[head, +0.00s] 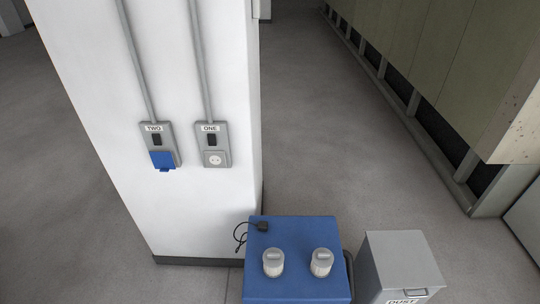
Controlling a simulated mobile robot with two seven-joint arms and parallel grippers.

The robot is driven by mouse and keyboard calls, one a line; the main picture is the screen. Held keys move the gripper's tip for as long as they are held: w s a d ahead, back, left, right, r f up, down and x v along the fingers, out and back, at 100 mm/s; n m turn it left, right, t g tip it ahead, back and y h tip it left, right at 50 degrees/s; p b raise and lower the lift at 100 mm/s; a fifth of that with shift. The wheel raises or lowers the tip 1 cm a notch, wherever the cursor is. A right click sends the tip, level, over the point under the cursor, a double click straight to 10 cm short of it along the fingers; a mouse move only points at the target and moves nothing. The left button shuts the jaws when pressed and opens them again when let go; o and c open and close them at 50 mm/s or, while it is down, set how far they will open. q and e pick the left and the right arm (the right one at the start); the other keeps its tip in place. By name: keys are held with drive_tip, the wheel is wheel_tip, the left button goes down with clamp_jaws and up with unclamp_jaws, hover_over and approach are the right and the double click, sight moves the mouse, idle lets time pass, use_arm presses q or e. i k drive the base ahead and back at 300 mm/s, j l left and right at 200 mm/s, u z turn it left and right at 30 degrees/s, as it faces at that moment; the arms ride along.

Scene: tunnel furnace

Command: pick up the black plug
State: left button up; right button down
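The black plug (262,226) lies on the top of a blue box (298,239), near its back left corner. Its thin black cable (240,238) loops over the left edge of the box. Neither of my grippers shows in the head view, so whether they are open or shut is hidden. Nothing is touching the plug from above.
Two pale round knobs (272,262) (321,262) stand on the blue box. A grey dust bin (395,262) stands to its right. A white pillar (190,200) at the left carries sockets labelled TWO (160,147) and ONE (213,145). Grey floor behind is clear.

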sight(262, 225)
drive_tip(key=i+j+u, duration=0.1)
drive_tip(key=i+j, duration=0.1)
drive_tip(key=i, duration=0.35)
drive_tip(key=i+j, duration=0.1)
drive_tip(key=i, duration=0.35)
drive_tip(key=i+j+z, duration=0.1)
drive_tip(key=i+j, duration=0.45)
drive_tip(key=i, duration=0.1)
